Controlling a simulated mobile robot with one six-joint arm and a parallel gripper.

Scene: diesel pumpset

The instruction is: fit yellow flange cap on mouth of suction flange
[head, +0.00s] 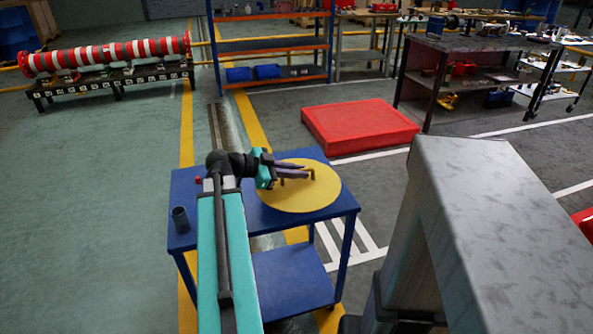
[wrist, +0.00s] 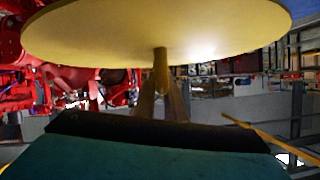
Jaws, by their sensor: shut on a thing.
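The yellow flange cap (head: 310,196) is a large flat disc with a small handle on its face. In the head view it lies level over the blue cart and reaches past the cart's right edge. I cannot tell whether it touches the cart top. My gripper (head: 293,173) is shut on the handle near the middle of the disc. In the wrist view the cap (wrist: 100,32) spans the top, and the fingers of my gripper (wrist: 161,92) close around its post. I cannot make out the suction flange in either view.
The blue cart (head: 185,235) carries a dark cup (head: 180,219) at its left. A big grey structure (head: 490,220) fills the right foreground. A red block (head: 360,125) lies on the floor behind. Red machinery (wrist: 75,85) shows in the wrist view. The left floor is clear.

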